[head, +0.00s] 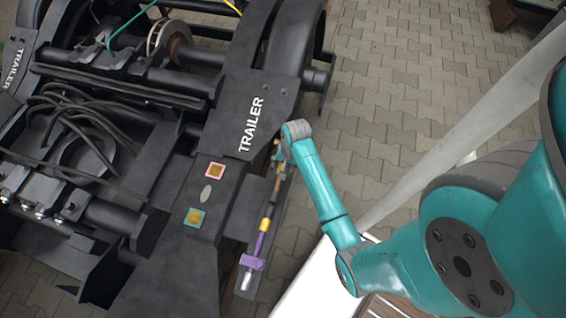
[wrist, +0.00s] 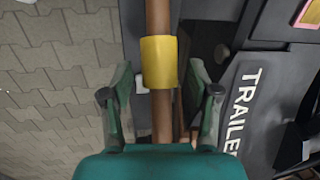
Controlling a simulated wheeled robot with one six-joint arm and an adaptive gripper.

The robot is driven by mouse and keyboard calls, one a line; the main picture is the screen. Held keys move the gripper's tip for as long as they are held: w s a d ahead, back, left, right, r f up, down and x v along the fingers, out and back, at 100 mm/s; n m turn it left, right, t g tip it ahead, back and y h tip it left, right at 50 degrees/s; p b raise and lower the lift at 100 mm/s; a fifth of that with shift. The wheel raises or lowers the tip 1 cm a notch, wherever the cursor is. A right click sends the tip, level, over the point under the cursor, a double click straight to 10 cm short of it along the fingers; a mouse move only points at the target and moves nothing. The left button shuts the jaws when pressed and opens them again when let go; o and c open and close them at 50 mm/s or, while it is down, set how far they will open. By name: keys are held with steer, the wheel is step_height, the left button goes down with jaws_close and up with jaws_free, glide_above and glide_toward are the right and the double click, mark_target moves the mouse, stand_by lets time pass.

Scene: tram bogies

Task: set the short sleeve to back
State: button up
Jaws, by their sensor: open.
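A short yellow sleeve (wrist: 159,62) sits around a brown rod (wrist: 160,125) in the wrist view. My gripper (wrist: 158,75) is open, one finger on each side of the rod, its tips near the sleeve's near end. Gaps show between both fingers and the rod. In the head view a yellow band (head: 265,224) and a longer purple part (head: 259,243) show on the rod along the bogie's side. My wrist hides part of the rod's far end there. I cannot tell any back mark on the rod.
The dark trailer bogie (head: 215,150) fills the left, with a pink-framed plate (head: 216,170), a green-framed plate (head: 195,217) and loose black cables (head: 85,115). The TRAILER panel stands close beside the gripper.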

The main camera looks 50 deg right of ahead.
mark_target(279, 181)
steer(key=shift+f, duration=0.2)
jaws_close()
steer(key=shift+s+a+f, duration=0.35)
steer(key=shift+a+f, duration=0.25)
steer(key=shift+a, duration=0.35)
steer(key=shift+s+a+f, duration=0.3)
steer(key=shift+a+f, duration=0.25)
steer(key=shift+a, duration=0.35)
steer(key=shift+s+a+f, duration=0.35)
steer(key=shift+a+f, duration=0.25)
steer(key=shift+a, duration=0.35)
jaws_free()
